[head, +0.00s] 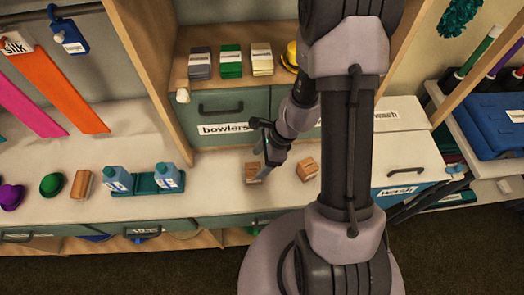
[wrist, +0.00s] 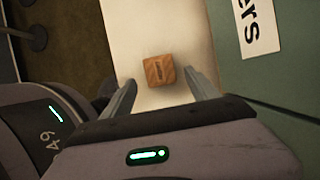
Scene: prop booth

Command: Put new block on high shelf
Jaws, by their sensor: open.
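A wooden block (head: 253,172) with small marking stands on the white counter, directly below and beside my gripper (head: 264,160). In the wrist view this block (wrist: 158,70) shows between and ahead of the fingertips (wrist: 162,78), with bare counter around it. My gripper is open, and the block looks untouched. A second wooden block (head: 307,168) stands to its right, near my arm. A third (head: 82,184) stands far left. I cannot read the blocks' markings, so I cannot tell which is the new one. A shelf (head: 215,78) is above the drawers; I see no shelf labelled high.
Drawers labelled "bowlers" (head: 228,128) stand behind the block.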

